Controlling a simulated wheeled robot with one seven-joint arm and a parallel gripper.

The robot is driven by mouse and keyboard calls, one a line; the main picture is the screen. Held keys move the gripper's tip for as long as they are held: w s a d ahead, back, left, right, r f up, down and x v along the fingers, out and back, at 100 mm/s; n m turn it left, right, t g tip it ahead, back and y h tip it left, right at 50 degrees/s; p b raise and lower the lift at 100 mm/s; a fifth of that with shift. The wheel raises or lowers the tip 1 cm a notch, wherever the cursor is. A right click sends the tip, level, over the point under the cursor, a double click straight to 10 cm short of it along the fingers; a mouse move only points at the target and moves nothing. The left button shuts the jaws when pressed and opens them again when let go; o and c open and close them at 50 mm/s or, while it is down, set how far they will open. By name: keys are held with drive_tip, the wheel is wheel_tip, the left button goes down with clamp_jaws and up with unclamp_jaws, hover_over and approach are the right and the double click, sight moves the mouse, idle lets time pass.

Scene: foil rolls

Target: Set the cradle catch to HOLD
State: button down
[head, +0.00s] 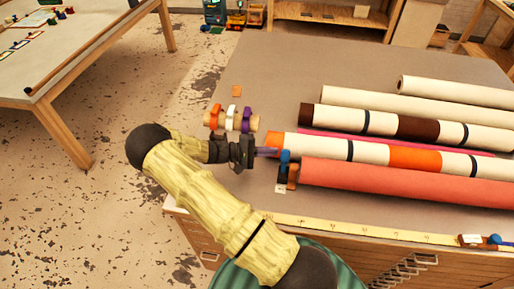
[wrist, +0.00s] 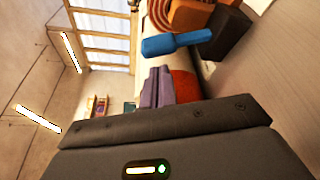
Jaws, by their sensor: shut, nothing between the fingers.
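A blue-handled lever (head: 284,157), apparently the cradle catch, stands at the left end of the rolls beside a dark and orange block (head: 293,173). In the wrist view the blue handle (wrist: 172,44) sticks out leftward from a black block (wrist: 229,37). A small white label (head: 281,188) with a dark mark lies in front of it; I cannot read it. My gripper (head: 268,152) is shut and empty, its purple fingers just left of the lever. In the wrist view the fingers (wrist: 157,90) show below the blue handle, seemingly apart from it.
An orange-ended white roll (head: 455,162) and a coral roll (head: 400,182) lie to the right, with more rolls behind. A small roll with orange, white and purple bands (head: 233,120) lies behind my wrist. Another blue knob (head: 493,240) is at the front right edge.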

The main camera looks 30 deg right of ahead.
drive_tip(key=shift+p+x, duration=0.35)
drive_tip(key=shift+x, duration=1)
drive_tip(key=shift+s+a+b, duration=0.1)
drive_tip(key=shift+a+b, duration=0.05)
drive_tip(key=shift+b, duration=0.3)
drive_tip(key=s+m+b, duration=0.1)
drive_tip(key=m+b, duration=0.1)
drive_tip(key=a+m+h+b, duration=0.1)
drive_tip(key=m+b, duration=0.1)
drive_tip(key=shift+s+a+r+h, duration=0.2)
drive_tip(key=shift+s+r+h, duration=0.1)
drive_tip(key=shift+s+r, duration=0.1)
drive_tip(key=s+m+b, duration=0.1)
drive_tip(key=m, duration=0.1)
drive_tip(key=s+a+m+g+h+b, duration=0.1)
drive_tip(key=m+b, duration=0.1)
drive_tip(key=a+m+b, duration=0.1)
drive_tip(key=m+b, duration=0.1)
drive_tip(key=shift+s+r, duration=0.25)
drive_tip(key=shift+s, duration=0.15)
wheel_tip(320, 180, up, 10)
drive_tip(key=b, duration=0.1)
drive_tip(key=shift+b, duration=0.35)
drive_tip(key=shift+w, duration=0.1)
